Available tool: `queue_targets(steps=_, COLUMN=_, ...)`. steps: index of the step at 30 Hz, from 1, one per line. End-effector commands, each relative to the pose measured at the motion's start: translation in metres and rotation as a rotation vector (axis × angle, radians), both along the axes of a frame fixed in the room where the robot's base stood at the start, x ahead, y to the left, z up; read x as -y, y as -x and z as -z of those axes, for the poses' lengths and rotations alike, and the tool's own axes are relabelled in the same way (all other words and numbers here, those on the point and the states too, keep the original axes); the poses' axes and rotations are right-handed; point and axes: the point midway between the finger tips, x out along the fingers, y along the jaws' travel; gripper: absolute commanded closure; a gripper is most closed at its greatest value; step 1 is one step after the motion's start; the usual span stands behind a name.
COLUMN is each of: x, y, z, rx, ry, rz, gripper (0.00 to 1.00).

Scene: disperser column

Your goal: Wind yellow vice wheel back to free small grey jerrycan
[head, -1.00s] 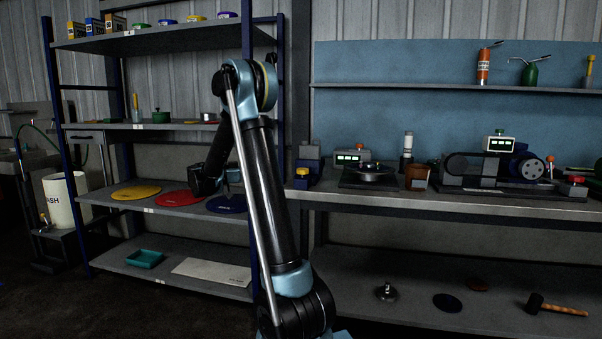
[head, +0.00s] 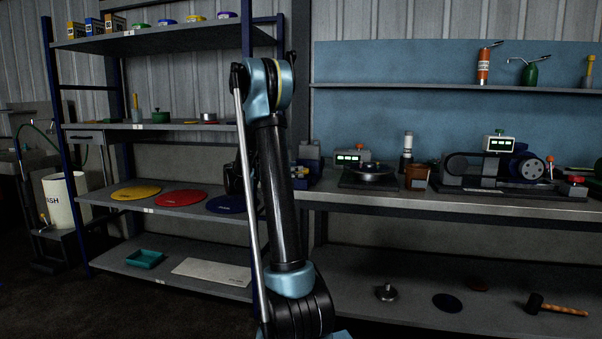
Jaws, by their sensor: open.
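The blue vice (head: 309,153) stands at the left end of the workbench in the head view, just right of my upright arm.
The workbench (head: 450,203) carries a turntable device (head: 371,173), a brown pot (head: 416,176) and a belt-driven machine (head: 490,165). A shelf rack on the left holds yellow (head: 136,192), red (head: 182,198) and blue discs (head: 225,204). A blue rack post stands close behind my arm.

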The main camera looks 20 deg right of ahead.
Motion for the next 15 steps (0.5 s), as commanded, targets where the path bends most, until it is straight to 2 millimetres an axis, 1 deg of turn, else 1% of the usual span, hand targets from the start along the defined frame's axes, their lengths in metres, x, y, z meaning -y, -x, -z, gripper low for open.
queue_targets(steps=1, x=0.008, y=0.001, z=0.0, rx=0.0, ry=0.0, rz=0.002, gripper=0.38)
queue_targets(steps=3, x=0.018, y=0.001, z=0.0, rx=0.0, ry=0.0, rz=0.003, gripper=0.38)
queue_targets(steps=6, x=0.028, y=0.001, z=0.0, rx=0.0, ry=0.0, rz=0.002, gripper=0.38)
queue_targets(steps=10, x=0.036, y=0.0, z=0.0, rx=0.0, ry=0.0, rz=0.0, gripper=0.38)
queue_targets(steps=15, x=0.039, y=0.0, z=0.0, rx=0.0, ry=0.0, rz=-0.001, gripper=0.38)
